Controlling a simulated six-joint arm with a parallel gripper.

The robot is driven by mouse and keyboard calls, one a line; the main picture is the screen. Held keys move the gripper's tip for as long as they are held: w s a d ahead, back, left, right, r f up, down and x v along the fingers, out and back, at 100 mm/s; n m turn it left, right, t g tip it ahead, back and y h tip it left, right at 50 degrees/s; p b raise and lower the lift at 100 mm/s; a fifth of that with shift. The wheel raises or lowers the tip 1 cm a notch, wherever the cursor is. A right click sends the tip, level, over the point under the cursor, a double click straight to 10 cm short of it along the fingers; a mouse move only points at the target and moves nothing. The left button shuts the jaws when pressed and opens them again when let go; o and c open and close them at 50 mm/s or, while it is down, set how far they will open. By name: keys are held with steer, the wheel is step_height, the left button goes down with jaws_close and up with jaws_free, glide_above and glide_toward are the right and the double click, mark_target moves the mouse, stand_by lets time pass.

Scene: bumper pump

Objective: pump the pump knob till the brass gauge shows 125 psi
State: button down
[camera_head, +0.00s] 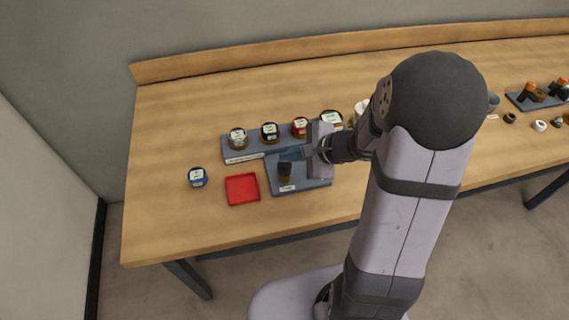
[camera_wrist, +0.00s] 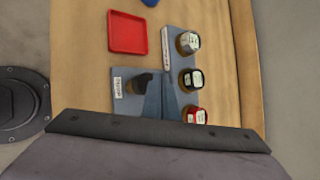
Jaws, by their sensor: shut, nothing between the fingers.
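The pump knob (camera_head: 285,170) is black and stands upright on a blue-grey base plate (camera_head: 310,183). It also shows in the wrist view (camera_wrist: 141,83). A row of round gauges stands on a blue-grey rail behind it. The leftmost gauge (camera_head: 237,138) has a brownish, brass-like body and a pale dial; I cannot tell for sure that it is the brass gauge. Its dial is too small to read. My gripper (camera_head: 304,152) is shut and empty, close beside the knob. Its closed fingers (camera_wrist: 163,90) show in the wrist view; contact with the knob cannot be told.
A red tray (camera_head: 242,189) and a blue round item (camera_head: 197,177) lie to the left. The table's front left is clear. Small parts sit far right.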

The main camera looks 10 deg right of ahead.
mark_target(284, 165)
steer(key=shift+s+f+b, duration=0.1)
steer(key=shift+f+b, duration=1.45)
steer(key=shift+b, duration=0.2)
stand_by(1.4)
steer(key=shift+r, duration=0.1)
stand_by(0.3)
steer(key=shift+r+p, duration=1.2)
steer(key=shift+r, duration=0.2)
steer(key=shift+r+p, duration=2)
steer(key=shift+r, duration=0.55)
